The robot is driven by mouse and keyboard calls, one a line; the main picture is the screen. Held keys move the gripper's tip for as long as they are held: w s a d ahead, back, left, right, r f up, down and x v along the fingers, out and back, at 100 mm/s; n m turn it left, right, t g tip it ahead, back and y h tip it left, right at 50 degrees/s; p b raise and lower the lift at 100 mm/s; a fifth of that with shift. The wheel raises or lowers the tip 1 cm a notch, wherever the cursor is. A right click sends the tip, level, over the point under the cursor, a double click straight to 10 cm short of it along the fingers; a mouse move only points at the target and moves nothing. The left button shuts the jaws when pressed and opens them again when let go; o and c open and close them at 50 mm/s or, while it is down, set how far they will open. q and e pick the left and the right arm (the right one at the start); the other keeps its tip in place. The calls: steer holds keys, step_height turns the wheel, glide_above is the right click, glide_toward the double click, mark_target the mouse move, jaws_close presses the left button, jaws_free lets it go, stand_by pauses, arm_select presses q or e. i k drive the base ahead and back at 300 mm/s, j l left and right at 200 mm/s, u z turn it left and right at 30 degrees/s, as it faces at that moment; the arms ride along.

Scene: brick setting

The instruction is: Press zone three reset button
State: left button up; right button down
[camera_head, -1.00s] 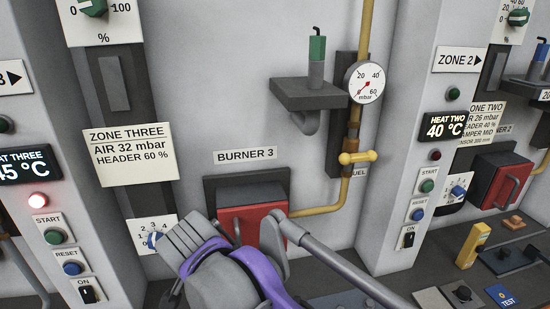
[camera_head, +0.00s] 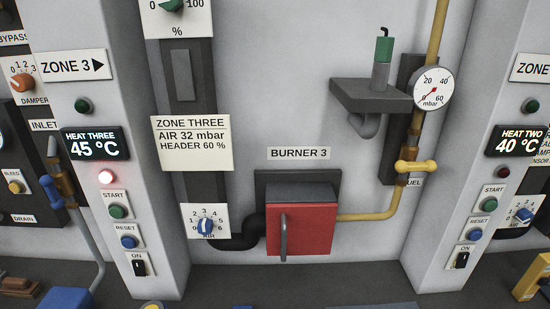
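The zone three reset button (camera_head: 128,242) is a blue round button on a white RESET plate, on the grey pillar at the left. The green START button (camera_head: 118,211) is above it and the black ON switch (camera_head: 139,266) below it. A lit red-white lamp (camera_head: 106,177) glows above them, under the HEAT THREE display (camera_head: 95,144) reading 45 °C. Neither gripper is in the head view.
The red burner 3 box (camera_head: 306,228) stands right of the pillar. A similar zone two pillar with its own blue reset button (camera_head: 475,235) is at the right. A dark ledge (camera_head: 230,282) runs along the bottom. The space before the pillar's buttons looks clear.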

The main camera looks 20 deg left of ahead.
mark_target(128, 243)
steer(key=u, duration=0.4)
steer(key=j+u, duration=0.15)
steer(key=u, duration=0.3)
steer(key=k+j+u, duration=0.1)
steer(key=u, duration=0.3)
steer(key=j+u, duration=0.1)
steer(key=u, duration=0.3)
